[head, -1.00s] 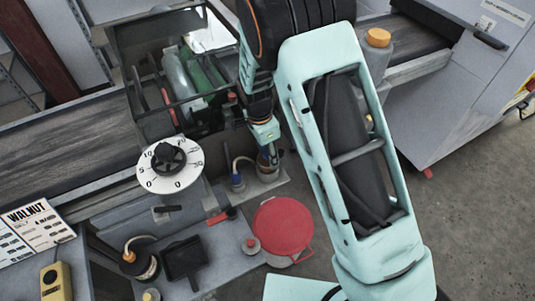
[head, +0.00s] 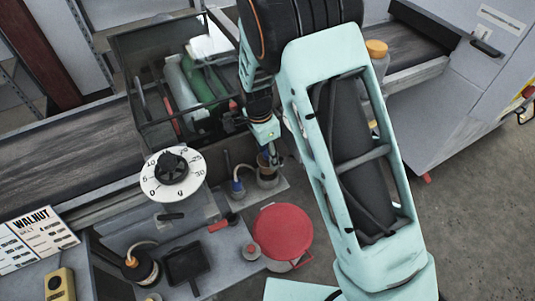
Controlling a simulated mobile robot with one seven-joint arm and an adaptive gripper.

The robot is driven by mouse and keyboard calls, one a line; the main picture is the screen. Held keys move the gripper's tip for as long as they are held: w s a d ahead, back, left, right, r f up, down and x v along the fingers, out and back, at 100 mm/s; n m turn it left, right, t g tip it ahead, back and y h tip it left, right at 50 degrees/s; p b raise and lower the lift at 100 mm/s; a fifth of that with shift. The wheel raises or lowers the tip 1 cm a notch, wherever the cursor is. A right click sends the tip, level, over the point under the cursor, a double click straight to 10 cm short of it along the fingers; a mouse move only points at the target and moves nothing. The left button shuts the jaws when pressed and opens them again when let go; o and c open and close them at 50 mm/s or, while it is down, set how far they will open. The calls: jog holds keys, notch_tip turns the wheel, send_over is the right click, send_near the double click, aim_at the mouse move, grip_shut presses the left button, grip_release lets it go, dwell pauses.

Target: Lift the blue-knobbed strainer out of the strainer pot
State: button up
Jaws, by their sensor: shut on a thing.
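My gripper (head: 271,156) points down over the strainer pot (head: 268,181), a small grey pot on the metal shelf right of the dial. It is shut on the blue-knobbed strainer (head: 263,161). The strainer shows as a small brownish body between the fingers and the pot. The fingers hide its blue knob. At this size I cannot tell whether the strainer's lower end is clear of the pot's rim.
A blue-based vessel with a pale hose (head: 238,187) stands close left of the pot. A red round lid (head: 282,231) lies in front. The dial (head: 172,174) and a dark-framed bin with rollers (head: 205,85) are left and behind.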

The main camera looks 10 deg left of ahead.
jog(key=shift+r, duration=0.2)
jog(key=shift+r+p, duration=0.8)
jog(key=shift+r, duration=0.65)
jog(key=shift+f, duration=0.1)
